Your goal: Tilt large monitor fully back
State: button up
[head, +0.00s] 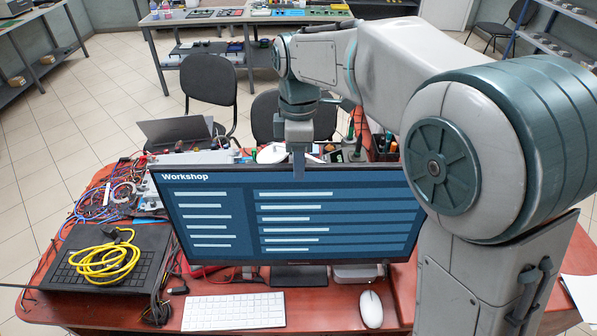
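The large monitor (290,221) stands on the red-brown desk, its screen facing me and showing a "Workshop" page. It rests on a dark stand (298,275). My arm reaches over from the right, and my gripper (298,172) points down at the monitor's top edge, near its middle. A finger overlaps the top of the screen in the picture. I cannot tell whether it touches the monitor or whether the fingers are apart. The monitor's back and its hinge are hidden.
A white keyboard (234,312) and mouse (371,309) lie in front of the monitor. A dark laptop with a yellow cable coil (105,262) is on the left, among tangled wires. An open laptop (178,131) and office chairs (209,88) are behind. My arm covers the desk's right side.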

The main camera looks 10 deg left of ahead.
jog(key=shift+s+f, duration=0.15)
jog(key=shift+f, duration=1.9)
grip_shut()
